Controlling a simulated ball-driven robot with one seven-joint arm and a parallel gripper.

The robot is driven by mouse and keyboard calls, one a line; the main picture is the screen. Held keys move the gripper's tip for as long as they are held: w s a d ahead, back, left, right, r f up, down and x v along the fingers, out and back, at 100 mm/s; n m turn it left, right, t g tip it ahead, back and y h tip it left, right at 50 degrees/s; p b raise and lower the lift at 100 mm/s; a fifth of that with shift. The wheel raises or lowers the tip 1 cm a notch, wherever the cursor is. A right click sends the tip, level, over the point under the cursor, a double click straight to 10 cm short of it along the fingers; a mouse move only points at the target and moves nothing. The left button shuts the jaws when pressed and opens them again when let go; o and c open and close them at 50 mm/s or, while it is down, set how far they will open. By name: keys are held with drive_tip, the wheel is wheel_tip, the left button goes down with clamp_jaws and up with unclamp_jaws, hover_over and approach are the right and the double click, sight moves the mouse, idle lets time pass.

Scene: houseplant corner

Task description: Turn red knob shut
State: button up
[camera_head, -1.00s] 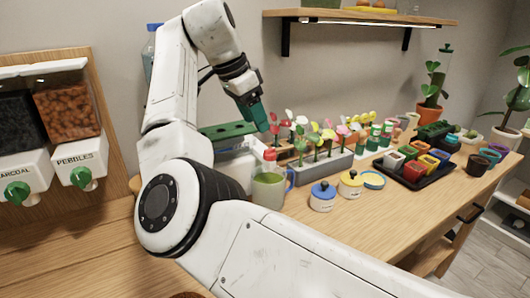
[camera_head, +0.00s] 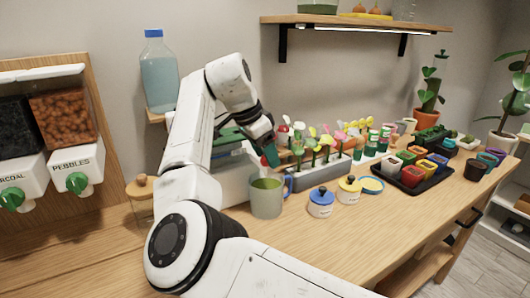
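A green mug (camera_head: 266,198) with a blue handle stands below the gripper, in front of a white box-like unit (camera_head: 232,187) with a green top. My arm hides much of that unit.
Blue-lidded (camera_head: 321,200) and yellow-lidded (camera_head: 349,190) jars stand right of the mug. A water bottle (camera_head: 159,72) stands at the back left. The front of the wooden bench (camera_head: 350,240) is clear.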

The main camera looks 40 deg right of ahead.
drive_tip(key=c, duration=0.9)
drive_tip(key=shift+c, duration=0.2)
drive_tip(key=shift+r+p, duration=0.1)
drive_tip(key=shift+p, duration=0.25)
drive_tip(key=n+p, duration=0.2)
drive_tip(key=n+t+p, duration=0.1)
drive_tip(key=p, duration=0.1)
drive_tip(key=shift+s+r+n+t, duration=0.2)
drive_tip(key=shift+n+t, duration=0.1)
drive_tip(key=shift+n, duration=0.1)
drive_tip(key=n+t+p, duration=0.1)
drive_tip(key=n+p, duration=0.1)
drive_tip(key=p, duration=0.1)
drive_tip(key=n+t+p, duration=0.1)
drive_tip(key=n+p, duration=0.2)
drive_tip(key=shift+s, duration=0.1)
drive_tip(key=n+y+p, duration=0.1)
drive_tip(key=n+p, duration=0.2)
drive_tip(key=n+t+y+p, duration=0.1)
drive_tip(key=n+p, duration=0.1)
drive_tip(key=p, duration=0.2)
drive_tip(key=shift+s+d+n, duration=0.1)
drive_tip(key=shift+d+n, duration=0.05)
drive_tip(key=shift+n, duration=0.25)
drive_tip(key=n+y+p, duration=0.1)
drive_tip(key=n+p, duration=0.2)
drive_tip(key=shift+f+t, duration=0.2)
drive_tip(key=shift+t, duration=0.2)
drive_tip(key=shift+f+p, duration=0.1)
drive_tip(key=shift+p, duration=0.2)
